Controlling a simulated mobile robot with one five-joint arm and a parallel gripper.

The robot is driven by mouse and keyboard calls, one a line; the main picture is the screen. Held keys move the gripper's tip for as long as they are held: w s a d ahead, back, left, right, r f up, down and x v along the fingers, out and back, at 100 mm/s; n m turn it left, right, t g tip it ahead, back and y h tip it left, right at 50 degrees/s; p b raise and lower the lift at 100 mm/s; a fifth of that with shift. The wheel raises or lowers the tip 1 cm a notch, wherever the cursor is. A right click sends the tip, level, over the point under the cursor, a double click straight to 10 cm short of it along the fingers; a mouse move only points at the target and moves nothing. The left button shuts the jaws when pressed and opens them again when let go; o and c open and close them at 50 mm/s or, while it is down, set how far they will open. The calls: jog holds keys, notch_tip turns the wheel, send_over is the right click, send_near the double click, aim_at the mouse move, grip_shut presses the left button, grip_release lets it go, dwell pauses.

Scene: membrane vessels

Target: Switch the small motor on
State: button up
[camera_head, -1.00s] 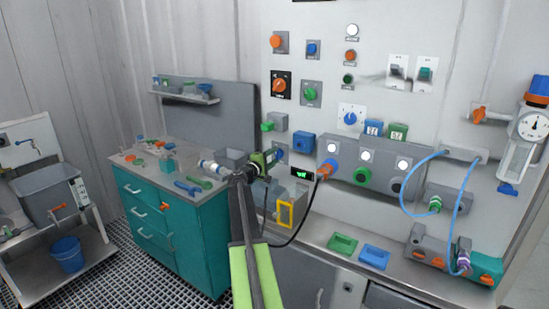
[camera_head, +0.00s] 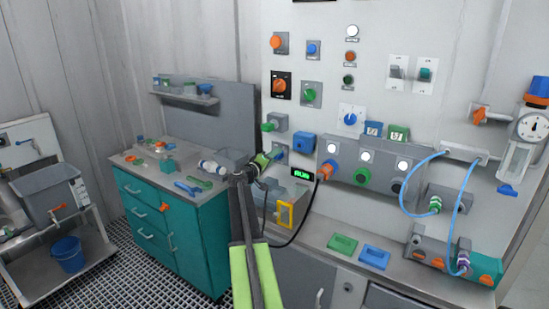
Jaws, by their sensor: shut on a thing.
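My gripper (camera_head: 269,158), green and dark at the end of my arm, reaches the panel's left side. It is shut on what looks like a small blue knob (camera_head: 280,152) on a grey plate; the jaws hide most of the knob. Just below and right of it, a small black display (camera_head: 301,173) shows bright green text that reads like RUN. A grey and clear box with a yellow frame (camera_head: 286,214) stands below the display. I cannot tell which thing is the motor itself.
Other knobs and switches crowd the panel, among them a green knob (camera_head: 268,127) and a blue box (camera_head: 303,144) close to my gripper. A black cable hangs from an orange connector (camera_head: 324,172). A teal cabinet (camera_head: 175,228) with loose tools stands at left.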

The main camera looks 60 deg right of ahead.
dwell(0.4)
jog(key=o, duration=1.4)
jog(key=shift+a, duration=0.1)
jog(key=a, duration=1.7)
jog(key=shift+w+a, duration=0.1)
jog(key=shift+a, duration=0.1)
